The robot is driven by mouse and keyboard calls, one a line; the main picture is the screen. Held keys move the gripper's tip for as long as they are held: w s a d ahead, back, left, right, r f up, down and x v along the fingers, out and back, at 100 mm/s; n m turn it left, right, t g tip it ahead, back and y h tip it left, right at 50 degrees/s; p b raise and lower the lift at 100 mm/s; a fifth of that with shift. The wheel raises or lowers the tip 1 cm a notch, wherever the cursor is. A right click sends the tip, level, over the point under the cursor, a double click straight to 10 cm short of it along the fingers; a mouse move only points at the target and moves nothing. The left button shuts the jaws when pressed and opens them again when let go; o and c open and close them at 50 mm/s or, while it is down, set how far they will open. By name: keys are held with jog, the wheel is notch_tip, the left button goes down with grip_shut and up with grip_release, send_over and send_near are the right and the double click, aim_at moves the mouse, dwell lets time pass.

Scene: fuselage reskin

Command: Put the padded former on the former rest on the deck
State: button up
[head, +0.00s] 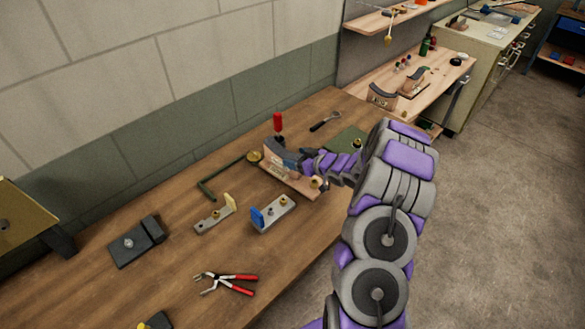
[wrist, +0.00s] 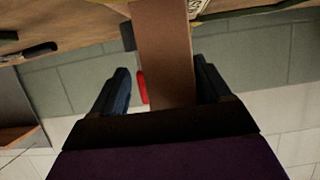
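A labelled block (head: 277,167), which looks like the former, stands on a wooden board on the bench. My gripper (head: 293,160) is right at it and hides part of it. In the wrist view, a brown piece (wrist: 163,45) runs between the fingers of my gripper (wrist: 162,72). The fingers stand apart, one on each side. A thin gap shows at the left finger, while the right finger is very near or touching it. I cannot tell which surface is the pad. I cannot tell which thing is the former rest.
A red-handled tool (head: 278,123) stands just behind. A blue-ended bracket (head: 273,214), a yellow-ended bracket (head: 215,214), red pliers (head: 228,282) and a dark block (head: 136,243) lie on the bench (head: 180,280). Two more labelled blocks stand on the far bench (head: 440,90).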

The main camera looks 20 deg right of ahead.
jog(key=shift+d+f, duration=0.1)
jog(key=shift+d, duration=0.3)
jog(key=shift+c, duration=0.8)
jog(key=shift+d, duration=0.1)
jog(key=shift+c, duration=0.6)
jog(key=a, duration=0.3)
jog(key=shift+r, duration=0.2)
jog(key=c, duration=0.5)
jog(key=shift+s+a+r, duration=0.1)
jog(key=shift+a, duration=0.05)
jog(key=shift+c, duration=0.6)
jog(key=shift+d, duration=0.35)
jog(key=c, duration=0.3)
jog(key=shift+d, duration=0.7)
grip_shut()
jog(key=shift+a, duration=0.4)
